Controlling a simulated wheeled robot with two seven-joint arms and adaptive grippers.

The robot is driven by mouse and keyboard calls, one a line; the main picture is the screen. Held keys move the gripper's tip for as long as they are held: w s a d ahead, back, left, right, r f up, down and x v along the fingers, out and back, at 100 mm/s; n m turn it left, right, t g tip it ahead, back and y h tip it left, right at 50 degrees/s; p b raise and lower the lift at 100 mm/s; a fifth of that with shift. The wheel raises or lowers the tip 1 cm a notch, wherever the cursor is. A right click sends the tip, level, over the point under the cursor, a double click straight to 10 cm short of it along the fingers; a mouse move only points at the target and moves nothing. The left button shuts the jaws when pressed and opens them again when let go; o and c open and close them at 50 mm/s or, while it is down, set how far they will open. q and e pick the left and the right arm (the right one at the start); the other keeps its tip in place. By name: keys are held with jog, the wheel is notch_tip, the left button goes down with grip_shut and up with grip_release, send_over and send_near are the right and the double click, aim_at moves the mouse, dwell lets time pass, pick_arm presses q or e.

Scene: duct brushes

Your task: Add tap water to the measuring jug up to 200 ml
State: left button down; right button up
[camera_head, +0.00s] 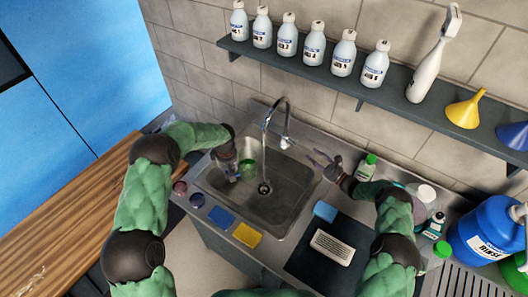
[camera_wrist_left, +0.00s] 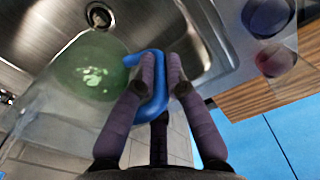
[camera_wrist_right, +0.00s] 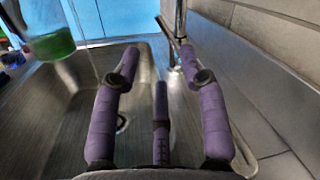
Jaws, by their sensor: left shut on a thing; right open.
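The clear measuring jug (camera_head: 246,169) is held over the left part of the steel sink (camera_head: 285,205) and has green liquid low inside. In the left wrist view my left gripper (camera_wrist_left: 160,68) is shut on the jug's blue handle (camera_wrist_left: 150,105); the jug (camera_wrist_left: 85,85) is on the left. The chrome tap (camera_head: 286,128) stands behind the sink. A thin water stream (camera_head: 264,160) seems to fall from its spout to the drain, right of the jug. My right gripper (camera_head: 322,160) is open and empty, right of the tap; the tap's post (camera_wrist_right: 180,25) shows beyond its fingers. The jug's markings are unreadable.
A green-capped bottle (camera_head: 366,168) stands right of my right gripper. A shelf (camera_head: 330,75) of white bottles hangs above. A large blue container (camera_head: 490,235) stands at right.

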aim_at(294, 142)
jog(key=shift+a, duration=0.1)
grip_shut()
jog(key=s+a+m+t+h, duration=0.2)
jog(key=m, duration=1)
jog(key=s+a+m+t+h, duration=0.1)
jog(key=s+a+m, duration=0.1)
jog(key=m, duration=0.9)
jog(key=x, duration=1)
jog(key=shift+d, duration=0.15)
